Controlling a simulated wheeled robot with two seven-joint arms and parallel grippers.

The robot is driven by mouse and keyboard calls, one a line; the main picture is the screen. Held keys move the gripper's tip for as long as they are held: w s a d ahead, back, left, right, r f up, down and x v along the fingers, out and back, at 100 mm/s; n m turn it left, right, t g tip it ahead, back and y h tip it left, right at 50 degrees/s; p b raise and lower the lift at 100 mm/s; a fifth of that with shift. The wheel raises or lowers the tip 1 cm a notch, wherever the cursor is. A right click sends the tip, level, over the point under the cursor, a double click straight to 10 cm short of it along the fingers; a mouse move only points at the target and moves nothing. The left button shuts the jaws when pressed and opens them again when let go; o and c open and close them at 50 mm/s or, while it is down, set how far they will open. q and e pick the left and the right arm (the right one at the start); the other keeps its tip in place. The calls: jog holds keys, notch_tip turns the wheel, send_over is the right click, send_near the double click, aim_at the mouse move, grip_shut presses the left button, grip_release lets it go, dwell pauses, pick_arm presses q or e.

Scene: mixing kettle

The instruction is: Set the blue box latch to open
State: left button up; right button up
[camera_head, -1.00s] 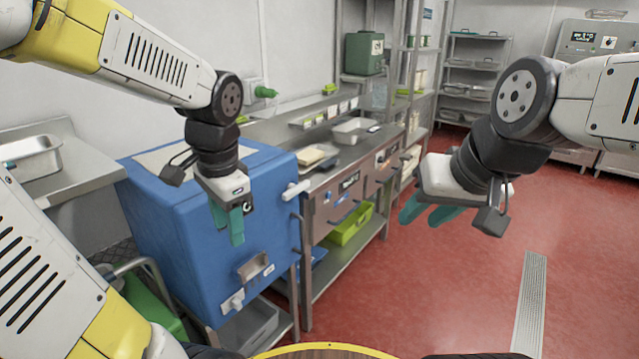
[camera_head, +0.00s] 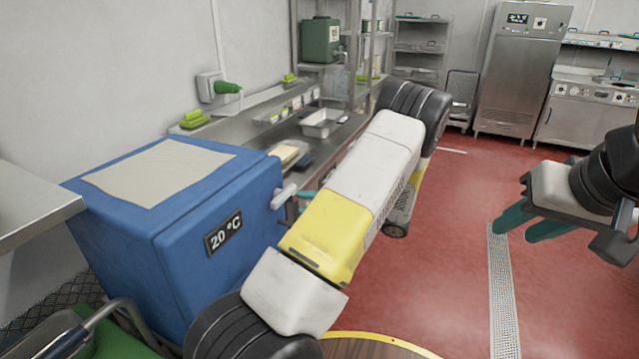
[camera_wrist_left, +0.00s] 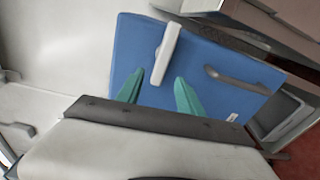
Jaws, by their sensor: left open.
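The blue box (camera_head: 190,225) stands at the left, with a 20 °C display on one side. Its pale bar-shaped latch (camera_head: 283,195) sticks out near the top right corner. In the left wrist view the latch (camera_wrist_left: 168,50) is a tilted pale bar on the blue face. My left gripper (camera_wrist_left: 159,77) is open there, its teal fingertips on either side of the latch's lower end; contact cannot be told. In the head view my left arm hides most of that gripper; a bit of teal shows beside the latch. My right gripper (camera_head: 517,232) is open and empty over the floor.
A dark handle (camera_wrist_left: 240,80) is on the same blue face, right of the latch. A steel counter (camera_head: 340,135) with trays runs behind the box. A green cart (camera_head: 100,340) is at the lower left. The red floor at right is clear.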

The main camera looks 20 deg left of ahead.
aim_at(287, 197)
pick_arm(q)
jog(key=shift+m+t+y, duration=0.3)
jog(key=shift+m+t, duration=0.3)
jog(key=shift+m, duration=0.2)
jog(key=shift+w+a+f, duration=0.1)
jog(key=shift+w+a, duration=0.25)
jog(key=shift+a, duration=0.75)
jog(key=shift+w+a+f, duration=0.1)
jog(key=shift+w+a, duration=0.3)
jog(key=shift+a, duration=0.7)
jog(key=shift+w+a+f, duration=0.1)
jog(key=shift+w+a, duration=0.25)
jog(key=shift+a, duration=0.75)
